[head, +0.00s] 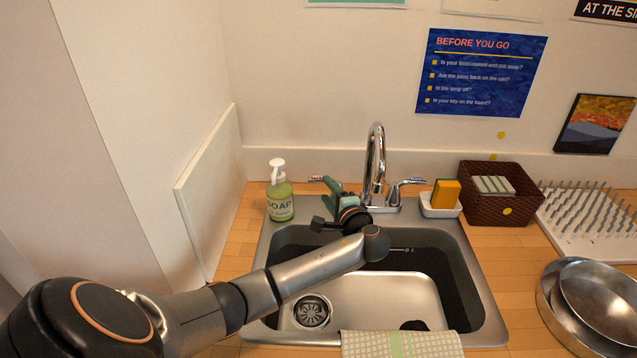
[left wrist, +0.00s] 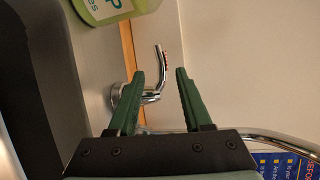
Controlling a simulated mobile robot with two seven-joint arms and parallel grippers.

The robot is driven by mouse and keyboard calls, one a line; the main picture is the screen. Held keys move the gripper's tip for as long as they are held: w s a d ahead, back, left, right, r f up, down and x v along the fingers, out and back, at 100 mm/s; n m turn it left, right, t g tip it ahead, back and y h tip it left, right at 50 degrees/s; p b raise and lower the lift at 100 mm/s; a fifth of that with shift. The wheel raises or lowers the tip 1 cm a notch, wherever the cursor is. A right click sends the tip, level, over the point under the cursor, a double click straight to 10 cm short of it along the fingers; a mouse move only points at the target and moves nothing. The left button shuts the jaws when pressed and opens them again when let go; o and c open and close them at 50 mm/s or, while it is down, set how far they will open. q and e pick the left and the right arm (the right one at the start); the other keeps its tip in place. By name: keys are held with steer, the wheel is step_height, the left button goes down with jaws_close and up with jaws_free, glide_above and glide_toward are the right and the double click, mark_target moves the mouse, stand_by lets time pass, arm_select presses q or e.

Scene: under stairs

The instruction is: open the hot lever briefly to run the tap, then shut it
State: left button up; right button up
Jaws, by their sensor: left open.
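The chrome tap (head: 376,150) rises at the back of the sink (head: 455,240). Its hot lever (head: 318,179) has a red mark and sits left of the spout; the cold lever (head: 408,182) with a blue mark is on the right. My left gripper (head: 329,183) is beside the hot lever and partly hides its base. In the left wrist view the open green fingers (left wrist: 160,72) have the hot lever (left wrist: 158,60) showing in the gap between them; I cannot tell whether they touch it. No water stream is visible. My right gripper is not in view.
A soap bottle (head: 280,196) stands close to the left of the gripper. A sponge holder (head: 440,205), a brown basket (head: 503,203), a drying rack (head: 590,225) and metal bowls (head: 595,300) are on the right. A cloth (head: 400,345) hangs over the sink's front edge.

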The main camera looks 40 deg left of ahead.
mark_target(319, 181)
arm_select(q)
steer(key=b+x, duration=0.1)
steer(key=x, duration=0.2)
steer(key=b+x, duration=0.2)
steer(key=x, duration=0.1)
steer(key=shift+d+f, duration=0.1)
steer(key=shift+f, duration=0.15)
steer(key=shift+w+a+r+b, duration=0.1)
steer(key=shift+w+a+b, duration=0.1)
steer(key=shift+a+b, duration=0.25)
steer(key=shift+c, duration=0.2)
jaws_close()
stand_by(0.6)
